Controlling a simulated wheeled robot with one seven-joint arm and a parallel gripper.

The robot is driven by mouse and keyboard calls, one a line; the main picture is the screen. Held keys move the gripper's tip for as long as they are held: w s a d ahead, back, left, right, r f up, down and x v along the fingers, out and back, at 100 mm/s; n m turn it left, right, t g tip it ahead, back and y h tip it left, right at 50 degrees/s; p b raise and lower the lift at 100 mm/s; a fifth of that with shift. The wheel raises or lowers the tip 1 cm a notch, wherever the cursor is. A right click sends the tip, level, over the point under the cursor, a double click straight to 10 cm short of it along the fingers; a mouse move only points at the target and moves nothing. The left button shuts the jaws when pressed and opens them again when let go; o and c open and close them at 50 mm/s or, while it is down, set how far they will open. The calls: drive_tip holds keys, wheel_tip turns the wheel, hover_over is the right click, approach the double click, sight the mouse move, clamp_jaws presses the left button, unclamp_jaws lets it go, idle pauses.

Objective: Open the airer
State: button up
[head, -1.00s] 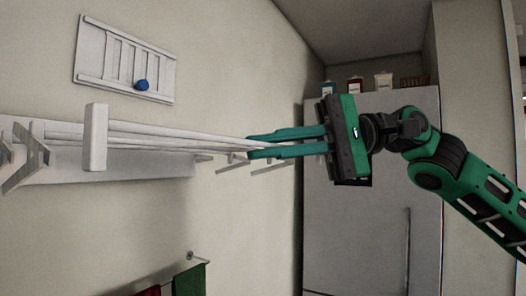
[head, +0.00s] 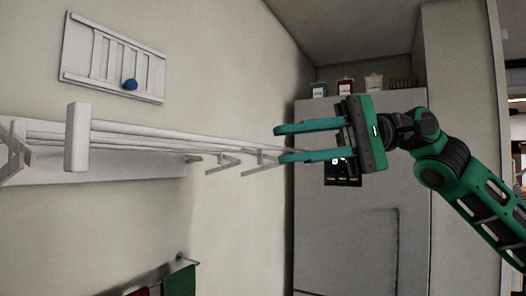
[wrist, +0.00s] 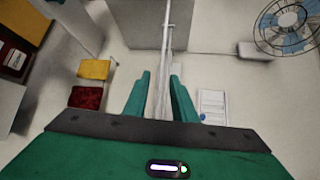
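The airer is a white wall-mounted rack of long rails with a thick end block (head: 77,137) close to the camera. Its rails run away from the camera along the wall, with angled bracket arms below them. My gripper (head: 281,144) is at the far end of the rails in the head view, its two green fingers apart. In the wrist view the fingers of my gripper (wrist: 157,82) stand on either side of the white rails (wrist: 161,98), with a gap visible. Whether a finger touches a rail I cannot tell. The fingers partly hide the far rail ends.
A white slatted panel with a blue knob (head: 130,85) hangs on the wall above the airer. A towel rail with a green towel (head: 179,281) is below. A tall grey cabinet (head: 350,230) with jars on top stands behind my gripper. A fan (wrist: 287,25) shows in the wrist view.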

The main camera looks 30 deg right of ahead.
drive_tip(key=shift+v, duration=2.25)
drive_tip(key=w+a+f+m+t+h, duration=0.1)
drive_tip(key=w+a+f+h, duration=0.3)
drive_tip(key=f, duration=0.7)
drive_tip(key=w+a+f+t+h, duration=0.1)
drive_tip(key=w+f+t+h, duration=0.1)
drive_tip(key=f+h, duration=0.7)
drive_tip(key=d+f+g+h, duration=0.1)
drive_tip(key=d+f, duration=0.1)
drive_tip(key=f, duration=0.4)
drive_tip(key=s+d+f+g, duration=0.1)
drive_tip(key=d+f, duration=0.2)
drive_tip(key=f, duration=0.3)
drive_tip(key=d+f+g+h, duration=0.1)
drive_tip(key=d+f, duration=0.1)
drive_tip(key=f, duration=0.3)
drive_tip(key=s+d+f+g, duration=0.2)
drive_tip(key=s+f, duration=0.2)
drive_tip(key=f, duration=0.2)
drive_tip(key=s+d+f+g, duration=0.2)
drive_tip(key=s+d+f, duration=0.1)
drive_tip(key=f, duration=0.3)
drive_tip(key=shift+s+d+m+h, duration=0.3)
drive_tip(key=shift+s+d+m, duration=0.1)
drive_tip(key=shift+s, duration=0.25)
